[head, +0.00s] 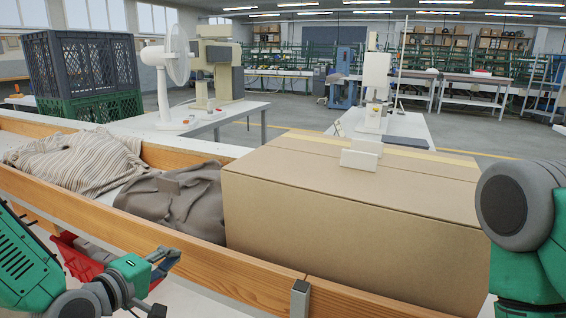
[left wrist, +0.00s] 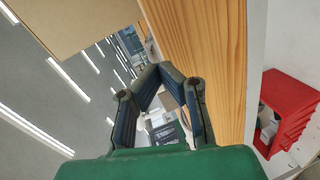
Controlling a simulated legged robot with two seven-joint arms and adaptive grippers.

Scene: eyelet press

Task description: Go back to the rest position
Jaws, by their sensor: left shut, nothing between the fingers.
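My left gripper (head: 166,260) is in the lower left of the head view, in front of the wooden rail (head: 200,236) of the bench. It is shut and empty. In the left wrist view its fingers (left wrist: 158,72) meet at the tips with nothing between them, beside the wooden rail (left wrist: 205,40). A part of my right arm shows at the right edge of the head view. My right gripper is out of view.
A large cardboard box (head: 350,210) fills the bench's middle and right. A grey-brown garment (head: 185,205) and a striped cloth (head: 75,160) lie left of it. A red bin (head: 80,262) sits below the rail, also in the left wrist view (left wrist: 290,110).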

